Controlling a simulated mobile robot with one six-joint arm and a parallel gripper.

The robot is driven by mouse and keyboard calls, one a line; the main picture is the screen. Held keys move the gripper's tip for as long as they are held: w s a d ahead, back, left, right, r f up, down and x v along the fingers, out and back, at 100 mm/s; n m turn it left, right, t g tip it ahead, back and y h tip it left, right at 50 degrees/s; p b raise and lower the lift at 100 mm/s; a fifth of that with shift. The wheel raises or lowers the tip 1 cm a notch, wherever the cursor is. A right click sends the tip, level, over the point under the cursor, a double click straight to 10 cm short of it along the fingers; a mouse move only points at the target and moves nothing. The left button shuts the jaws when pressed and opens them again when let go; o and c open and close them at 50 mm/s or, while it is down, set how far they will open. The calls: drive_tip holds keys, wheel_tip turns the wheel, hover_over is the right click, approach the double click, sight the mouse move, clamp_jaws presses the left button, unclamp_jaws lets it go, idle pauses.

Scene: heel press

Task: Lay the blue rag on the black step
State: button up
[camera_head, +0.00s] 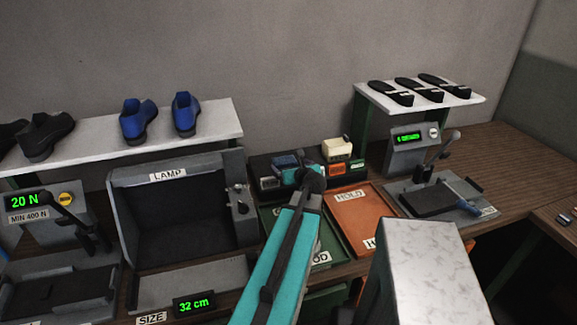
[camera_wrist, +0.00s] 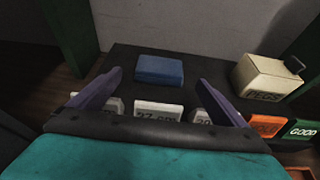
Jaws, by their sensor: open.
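The blue rag (camera_wrist: 159,69) shows in the wrist view as a small folded blue pad. It lies flat on the dark top of the black step (camera_wrist: 205,62), toward its far side. In the head view the blue rag (camera_head: 285,161) shows just left of my wrist, on the black step (camera_head: 259,162) at the back of the bench. My gripper (camera_wrist: 158,77) is open, its two fingers apart on either side of the rag in the wrist view, with gaps between them and it.
Labelled blocks (camera_wrist: 158,110) line the step's near side. A cream PEGS box (camera_wrist: 270,78) stands to the right, with orange and green GOOD blocks before it. An orange HOLD tray (camera_head: 362,215) and green tray lie in front. The grey lamp box (camera_head: 180,176) stands left.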

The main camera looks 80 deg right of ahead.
drive_tip(key=shift+b+v, duration=0.45)
drive_tip(key=shift+v, duration=1.85)
drive_tip(key=shift+s+d, duration=0.1)
drive_tip(key=shift+d, duration=0.05)
